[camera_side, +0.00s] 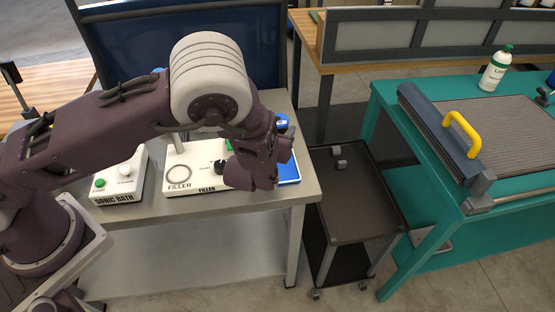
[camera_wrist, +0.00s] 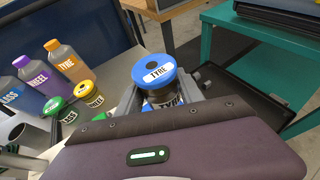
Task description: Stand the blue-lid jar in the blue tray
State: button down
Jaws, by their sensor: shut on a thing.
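The blue-lid jar (camera_wrist: 162,104) is upright in the wrist view, with a dark body and TYRE labels. My gripper (camera_wrist: 164,88) is shut on it, with a grey finger on either side. In the side view the jar's blue lid (camera_side: 281,121) shows behind my wrist, and my wrist hides its body and most of my fingers. The blue tray (camera_side: 290,170) lies at the right end of the grey bench, partly hidden by my wrist. I cannot tell whether the jar touches the tray.
A green-lid jar (camera_wrist: 53,107), a yellow-lid jar (camera_wrist: 89,94) and several bottles (camera_wrist: 70,63) stand left in the wrist view. The sonic bath (camera_side: 118,182) and filler (camera_side: 192,178) sit left of the tray. A dark cart (camera_side: 360,210) stands beyond the bench's right edge.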

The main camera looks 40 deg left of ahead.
notch_tip(320, 180, down, 8)
jog(key=shift+f, duration=0.2)
jog(key=shift+f, duration=0.1)
jog(key=c, duration=0.7)
grip_release()
jog(key=shift+c, duration=0.2)
